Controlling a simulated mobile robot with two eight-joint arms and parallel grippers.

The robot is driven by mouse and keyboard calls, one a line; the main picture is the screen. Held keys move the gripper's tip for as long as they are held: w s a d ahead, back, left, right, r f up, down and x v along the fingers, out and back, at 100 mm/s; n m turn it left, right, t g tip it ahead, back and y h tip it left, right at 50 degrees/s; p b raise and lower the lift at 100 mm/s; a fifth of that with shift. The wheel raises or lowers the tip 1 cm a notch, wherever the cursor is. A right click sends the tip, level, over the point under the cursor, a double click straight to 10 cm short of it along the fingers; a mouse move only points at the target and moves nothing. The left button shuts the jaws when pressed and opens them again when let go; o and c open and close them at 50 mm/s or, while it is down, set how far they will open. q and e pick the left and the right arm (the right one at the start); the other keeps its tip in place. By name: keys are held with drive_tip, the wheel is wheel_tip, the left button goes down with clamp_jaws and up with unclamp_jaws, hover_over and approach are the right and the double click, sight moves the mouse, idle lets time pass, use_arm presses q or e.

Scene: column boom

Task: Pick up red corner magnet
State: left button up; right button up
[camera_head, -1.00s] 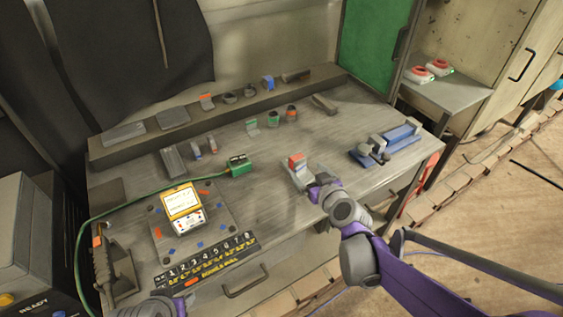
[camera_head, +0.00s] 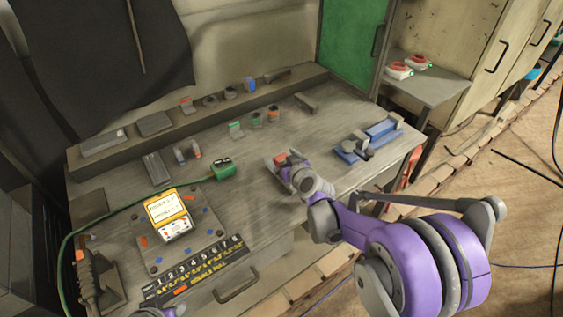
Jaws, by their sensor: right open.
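A small red-topped piece (camera_head: 280,158) sits at the front middle of the grey workbench (camera_head: 330,123), beside a pale grey block. It is the red piece nearest my right gripper, though its corner shape is too small to make out. My right gripper (camera_head: 287,167) is open and right at this piece, its wrist partly covering the block. I cannot tell whether the fingers touch it or stand around it.
A blue clamp-like fixture (camera_head: 368,140) stands to the right. A green connector (camera_head: 222,169) and a yellow meter (camera_head: 168,210) are to the left. Several small pieces line the back ledge (camera_head: 215,102). A numbered black strip (camera_head: 195,268) lies along the front edge.

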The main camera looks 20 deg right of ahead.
sight(282, 157)
drive_tip(key=shift+s, duration=0.1)
clamp_jaws()
idle(0.4)
drive_tip(key=shift+r, duration=0.1)
wheel_tip(282, 157, up, 10)
drive_tip(key=shift+f+p, duration=0.15)
drive_tip(key=shift+p, duration=0.55)
